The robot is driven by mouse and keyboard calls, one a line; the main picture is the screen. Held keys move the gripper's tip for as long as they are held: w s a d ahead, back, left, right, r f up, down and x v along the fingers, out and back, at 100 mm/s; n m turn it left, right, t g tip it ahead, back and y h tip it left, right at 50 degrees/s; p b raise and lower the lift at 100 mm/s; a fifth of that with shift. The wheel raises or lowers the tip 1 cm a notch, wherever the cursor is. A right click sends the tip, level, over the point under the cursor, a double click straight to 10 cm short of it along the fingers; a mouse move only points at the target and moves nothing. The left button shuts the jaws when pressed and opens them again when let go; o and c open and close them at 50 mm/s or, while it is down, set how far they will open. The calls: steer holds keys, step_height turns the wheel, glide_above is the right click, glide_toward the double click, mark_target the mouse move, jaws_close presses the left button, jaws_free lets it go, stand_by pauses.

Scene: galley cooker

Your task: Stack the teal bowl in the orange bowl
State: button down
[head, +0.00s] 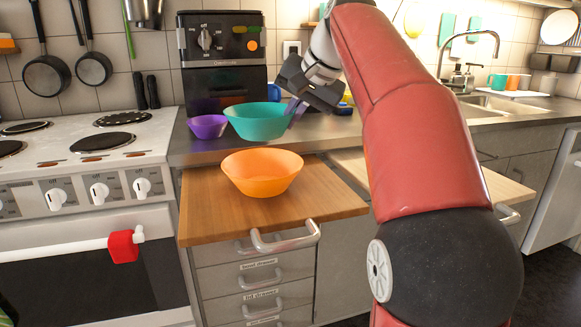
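The teal bowl (257,122) is upright at the front of the grey counter, beside the black appliance; I cannot tell whether it rests on the counter or is slightly raised. My gripper (295,111) is at its right rim, fingers pointing down. The fingers overlap the rim in the head view, and I cannot tell whether they are closed on it. The orange bowl (262,173) stands upright and looks empty on the pulled-out wooden board (330,203), in front of and lower than the teal bowl.
A purple bowl (208,126) stands close to the left of the teal bowl. The black appliance (222,60) is behind them. The white cooker (85,150) is at left. The sink (490,103) is at back right. The wooden board has free room around the orange bowl.

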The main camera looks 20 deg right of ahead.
step_height(320, 180, down, 3)
steer(key=shift+f+b, duration=0.15)
steer(key=shift+b, duration=0.65)
steer(key=shift+w+f+b, duration=0.15)
steer(key=shift+f+b, duration=0.15)
step_height(320, 180, down, 4)
steer(key=b, duration=0.4)
steer(key=shift+r, duration=0.2)
steer(key=shift+f, duration=0.1)
steer(key=shift+f+b, duration=0.35)
steer(key=shift+f, duration=0.15)
steer(key=c, duration=1.7)
jaws_free()
steer(key=shift+r, duration=0.1)
